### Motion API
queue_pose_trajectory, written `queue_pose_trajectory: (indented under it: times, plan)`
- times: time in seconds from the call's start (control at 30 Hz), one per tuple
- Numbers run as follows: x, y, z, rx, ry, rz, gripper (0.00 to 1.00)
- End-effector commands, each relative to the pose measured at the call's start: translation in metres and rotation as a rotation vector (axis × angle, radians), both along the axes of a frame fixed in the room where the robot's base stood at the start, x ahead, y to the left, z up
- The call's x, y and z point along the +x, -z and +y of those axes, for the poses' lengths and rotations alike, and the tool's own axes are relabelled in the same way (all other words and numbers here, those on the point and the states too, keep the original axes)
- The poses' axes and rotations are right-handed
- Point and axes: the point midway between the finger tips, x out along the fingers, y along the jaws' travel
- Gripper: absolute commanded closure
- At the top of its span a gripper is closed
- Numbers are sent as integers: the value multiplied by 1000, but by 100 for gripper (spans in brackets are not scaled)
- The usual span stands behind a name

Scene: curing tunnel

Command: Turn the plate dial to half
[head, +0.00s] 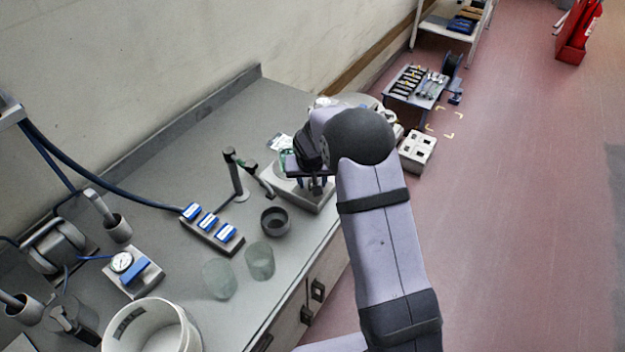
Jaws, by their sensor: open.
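A pale, box-shaped plate unit (303,197) stands on the grey bench near its front right edge. Something greenish shows on top of it, partly behind my arm. My gripper (317,187) points down at the right part of this unit, close to its front side. It is open, and I see nothing held in it. The dial cannot be made out; my gripper and wrist cover that part of the unit. Whether the fingers touch the dial or the unit cannot be told.
A strip with blue switches (211,231) lies further left. A white tub (152,328) stands at the front.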

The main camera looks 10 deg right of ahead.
Motion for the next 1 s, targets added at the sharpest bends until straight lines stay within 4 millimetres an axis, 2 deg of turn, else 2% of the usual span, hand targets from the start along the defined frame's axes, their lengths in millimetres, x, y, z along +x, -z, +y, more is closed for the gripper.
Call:
queue_pose_trajectory:
  times: [0.17, 0.33, 0.73, 1.0]
  plan:
    - [0, 0, 0, 0, 0, 0, 59]
    - [0, 0, 0, 0, 0, 0, 100]
    - [0, 3, 0, -1, 40, -1, 100]
    - [2, 7, 2, 0, 189, -4, 100]
